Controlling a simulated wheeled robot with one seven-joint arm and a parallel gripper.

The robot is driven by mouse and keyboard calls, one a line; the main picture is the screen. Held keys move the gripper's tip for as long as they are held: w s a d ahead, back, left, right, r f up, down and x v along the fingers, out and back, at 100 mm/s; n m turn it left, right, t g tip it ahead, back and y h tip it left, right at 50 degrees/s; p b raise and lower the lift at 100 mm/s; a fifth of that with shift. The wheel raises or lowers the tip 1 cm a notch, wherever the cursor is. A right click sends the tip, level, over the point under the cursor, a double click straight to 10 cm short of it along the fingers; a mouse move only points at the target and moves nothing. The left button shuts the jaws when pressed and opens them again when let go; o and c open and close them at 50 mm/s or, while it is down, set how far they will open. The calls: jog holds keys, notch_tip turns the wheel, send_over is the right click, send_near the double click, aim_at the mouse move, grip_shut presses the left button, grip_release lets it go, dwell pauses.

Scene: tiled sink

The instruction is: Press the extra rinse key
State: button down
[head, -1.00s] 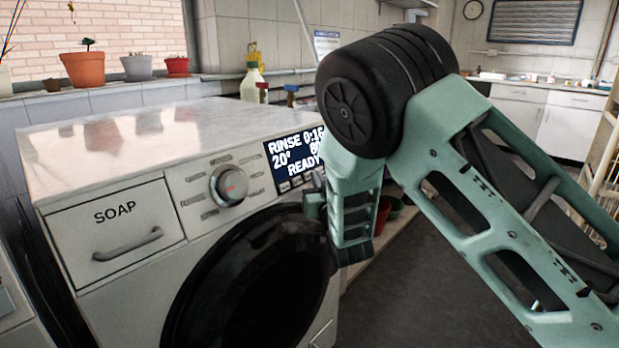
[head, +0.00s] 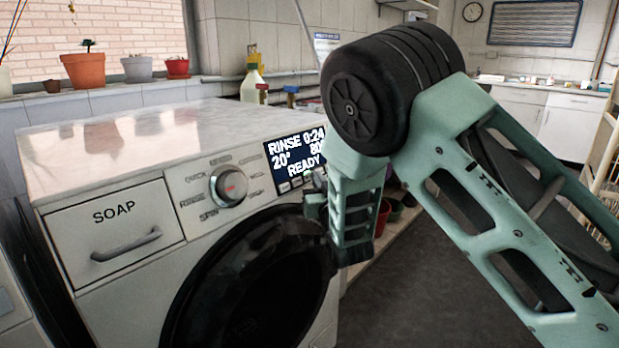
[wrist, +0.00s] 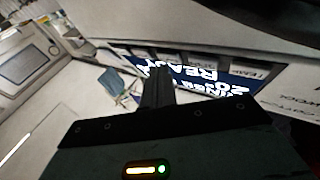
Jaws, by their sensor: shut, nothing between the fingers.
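The white washing machine (head: 110,270) has a dark display (head: 290,150) reading "RINSE 0:24", "20°", "80" and "READY". A row of small keys (head: 290,185) lies under the display; its right part is hidden by my arm. In the wrist view the keys (wrist: 205,60) run along the edge of the display (wrist: 200,82), upside down. Their labels are too small to read, so I cannot tell which is extra rinse. My gripper (wrist: 155,72) is shut and empty, its tip close to the key row. I cannot tell whether it touches a key. It also shows beside the panel in the head view (head: 308,203).
A round dial (head: 229,186) sits left of the display, with the soap drawer (head: 115,228) further left. The round black door (head: 250,285) is below. Potted plants (head: 84,70) and bottles (head: 253,82) stand behind the machine. A shelf with pots (head: 383,215) is behind my arm.

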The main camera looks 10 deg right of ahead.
jog(key=shift+s+d, duration=0.15)
jog(key=shift+s, duration=0.05)
jog(key=shift+s+r, duration=0.1)
jog(key=shift+s+d+r, duration=0.3)
jog(key=shift+s+d, duration=0.25)
jog(key=shift+s, duration=0.2)
jog(key=shift+s+d+r, duration=0.35)
jog(key=shift+s+d, duration=0.25)
jog(key=shift+s, duration=0.15)
jog(key=shift+s+d+r, duration=0.3)
jog(key=shift+s+d, duration=0.25)
jog(key=shift+s, duration=0.2)
